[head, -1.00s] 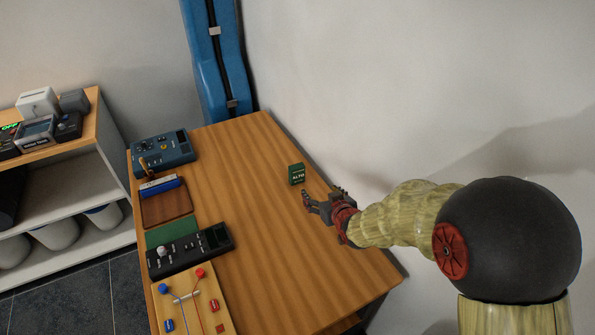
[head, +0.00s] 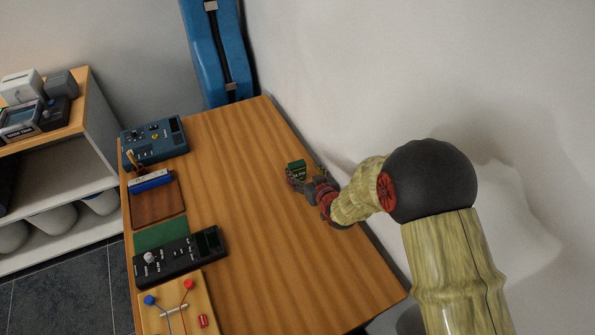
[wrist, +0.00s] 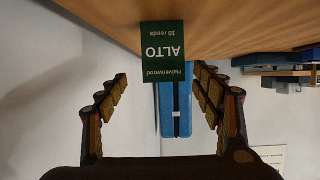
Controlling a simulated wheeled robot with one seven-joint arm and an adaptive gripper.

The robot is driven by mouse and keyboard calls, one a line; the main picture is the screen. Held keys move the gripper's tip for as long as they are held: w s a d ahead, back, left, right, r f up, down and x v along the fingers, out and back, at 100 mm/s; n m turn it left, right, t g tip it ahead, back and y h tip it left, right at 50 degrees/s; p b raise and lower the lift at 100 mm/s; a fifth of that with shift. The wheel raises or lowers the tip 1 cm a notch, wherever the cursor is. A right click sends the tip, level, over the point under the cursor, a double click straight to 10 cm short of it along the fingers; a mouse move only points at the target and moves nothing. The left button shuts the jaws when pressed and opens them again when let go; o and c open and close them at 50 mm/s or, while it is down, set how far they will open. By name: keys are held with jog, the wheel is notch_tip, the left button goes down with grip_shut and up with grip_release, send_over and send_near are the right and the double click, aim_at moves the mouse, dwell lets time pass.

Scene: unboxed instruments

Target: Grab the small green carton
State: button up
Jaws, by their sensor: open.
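The small green carton (head: 296,168) stands on the wooden table near its wall-side edge, with its lower part partly hidden by my gripper in the head view. In the wrist view the carton (wrist: 163,52) appears upside down, with "ALTO" and "10 reeds" on its label. My gripper (head: 297,182) is open at the carton. In the wrist view its fingers (wrist: 162,85) are spread wide on either side, and the carton lies between their lines, just beyond the tips. I see no finger touching it.
The wooden table (head: 250,230) is clear around the carton, with a wall close to its right. A blue device (head: 155,140), a brown tray (head: 158,208), a black device (head: 180,258) and a wired board (head: 185,305) line the left edge. A blue case (head: 218,60) stands behind.

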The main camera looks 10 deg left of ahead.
aim_at(299, 167)
jog(key=x, duration=0.2)
jog(key=b+x, duration=0.1)
jog(key=x, duration=0.1)
jog(key=shift+w+a+r, duration=0.1)
jog(key=shift+w+a, duration=0.1)
jog(key=shift+a, duration=0.3)
jog(key=shift+r, duration=0.1)
jog(key=shift+c, duration=0.4)
jog(key=c, duration=1.1)
jog(key=shift+c, duration=0.4)
